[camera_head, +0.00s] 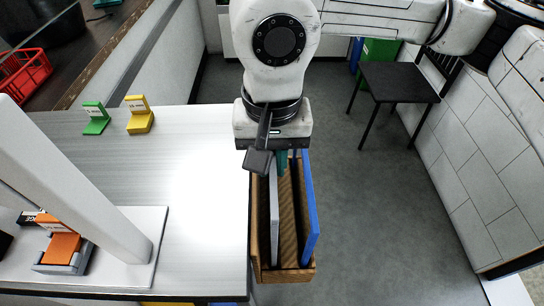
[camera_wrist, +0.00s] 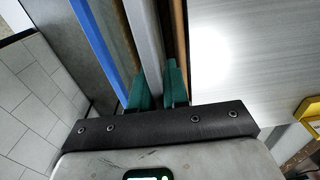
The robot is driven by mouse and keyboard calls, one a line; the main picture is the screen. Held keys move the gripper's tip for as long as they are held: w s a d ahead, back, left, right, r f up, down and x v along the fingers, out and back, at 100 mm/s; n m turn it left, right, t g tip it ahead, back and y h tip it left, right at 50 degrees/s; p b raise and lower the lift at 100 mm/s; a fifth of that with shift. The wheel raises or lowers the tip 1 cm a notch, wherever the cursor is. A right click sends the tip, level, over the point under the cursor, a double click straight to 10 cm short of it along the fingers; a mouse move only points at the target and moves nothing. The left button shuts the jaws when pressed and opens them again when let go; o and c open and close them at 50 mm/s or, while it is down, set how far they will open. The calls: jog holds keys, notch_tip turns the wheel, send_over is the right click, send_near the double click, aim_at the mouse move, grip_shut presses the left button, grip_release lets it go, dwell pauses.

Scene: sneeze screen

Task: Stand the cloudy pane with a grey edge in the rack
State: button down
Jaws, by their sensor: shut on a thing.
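The cloudy pane with a grey edge (camera_head: 274,222) stands on edge inside the brown wooden rack (camera_head: 287,275), on its left side in the head view. In the wrist view the pane (camera_wrist: 146,40) runs between the two green fingers of my gripper (camera_wrist: 157,84). My gripper (camera_head: 282,161) is above the far part of the rack, shut on the pane's upper edge. The pane looks about upright. Its lower edge is hidden inside the rack, so I cannot tell whether it touches the bottom.
A blue-edged pane (camera_head: 309,212) stands on the rack's right side. A pale table (camera_head: 200,150) lies left of the rack, with green (camera_head: 95,118) and yellow (camera_head: 140,115) holders and a white post (camera_head: 75,190). A black chair (camera_head: 399,82) stands on the floor behind right.

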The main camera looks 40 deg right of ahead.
jog(key=shift+f+b, duration=2.1)
jog(key=shift+b, duration=0.05)
jog(key=shift+r, duration=0.3)
dwell(1.1)
jog(key=shift+b, duration=0.55)
jog(key=shift+b, duration=0.75)
dwell(1.1)
jog(key=shift+f+b, duration=0.3)
jog(key=shift+r, duration=0.35)
dwell(0.7)
jog(key=c, duration=1)
grip_release()
jog(key=shift+c, duration=0.2)
